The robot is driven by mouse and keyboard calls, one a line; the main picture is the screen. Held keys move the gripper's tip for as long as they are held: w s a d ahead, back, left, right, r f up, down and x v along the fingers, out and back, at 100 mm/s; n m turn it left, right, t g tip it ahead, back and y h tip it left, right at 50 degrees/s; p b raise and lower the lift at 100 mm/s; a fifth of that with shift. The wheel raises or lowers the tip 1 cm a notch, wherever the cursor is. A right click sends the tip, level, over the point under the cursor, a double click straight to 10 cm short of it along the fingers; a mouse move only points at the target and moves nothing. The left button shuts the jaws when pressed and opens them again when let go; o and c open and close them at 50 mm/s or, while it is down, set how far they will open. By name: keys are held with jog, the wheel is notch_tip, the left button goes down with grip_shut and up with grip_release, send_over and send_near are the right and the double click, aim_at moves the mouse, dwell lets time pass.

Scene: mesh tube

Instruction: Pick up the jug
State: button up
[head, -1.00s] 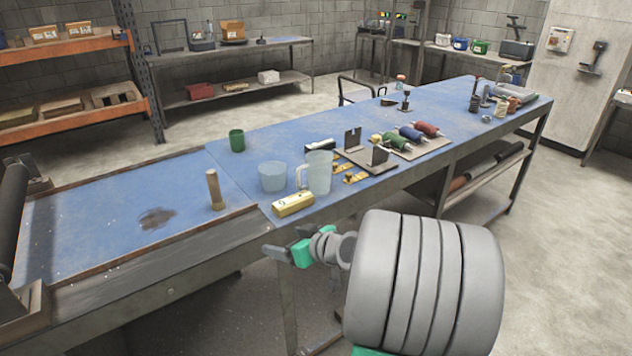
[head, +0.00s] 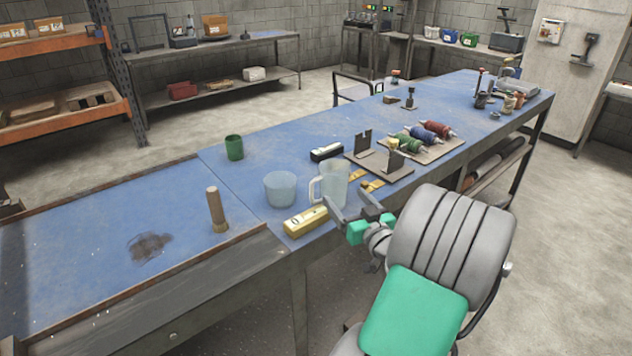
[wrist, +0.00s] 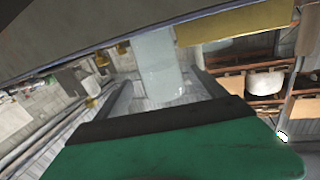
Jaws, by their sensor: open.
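The jug (head: 334,184) is a pale, translucent vessel with a handle on its left side, standing upright near the front edge of the blue workbench (head: 262,178). My gripper (head: 350,204) is open and empty, at the jug's front right, with its fingers pointing toward it. In the wrist view the jug (wrist: 157,58) shows ahead, in the gap between the two fingers (wrist: 160,85). I cannot tell whether a finger touches it. The jug's lower right is partly hidden by the gripper in the head view.
A yellow block (head: 306,220) lies close in front of the jug. A translucent tub (head: 280,188) stands to its left. A black-and-white block (head: 326,151) lies behind, and a metal bracket plate (head: 385,168) stands behind right. A wooden peg (head: 216,209) and green cup (head: 234,147) are farther left.

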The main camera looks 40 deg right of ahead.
aim_at(334, 185)
jog(key=p+x, duration=0.1)
jog(key=x, duration=0.3)
jog(key=p+x, duration=0.1)
jog(key=x, duration=0.3)
jog(key=shift+f+p, duration=0.25)
jog(key=shift+p, duration=0.05)
jog(key=shift+c, duration=0.6)
jog(key=shift+d, duration=0.1)
jog(key=c, duration=1.4)
